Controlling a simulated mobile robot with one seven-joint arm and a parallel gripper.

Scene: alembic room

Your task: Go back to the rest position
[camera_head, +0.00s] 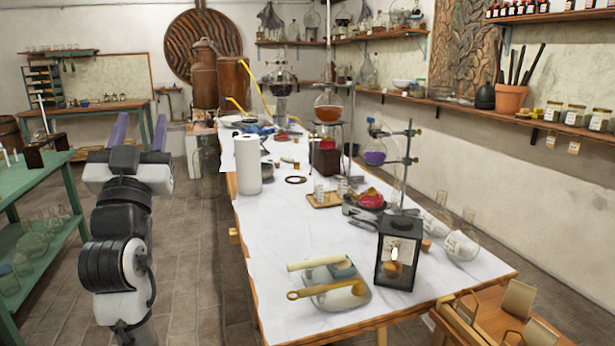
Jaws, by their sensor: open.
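My gripper (139,133) is raised at the left of the view, over the floor between the green bench and the long white-topped table. Its two purple fingers stand apart and point away from me, with nothing between them. My arm reaches up below it from the bottom of the picture. The gripper appears apart from both the table and the bench.
The white-topped table (290,222) fills the middle, with a paper roll (247,165), a black lantern (399,253), a tray (342,294) and glassware on stands. A green bench (38,180) stands at left. Tiled floor (190,245) lies clear between them.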

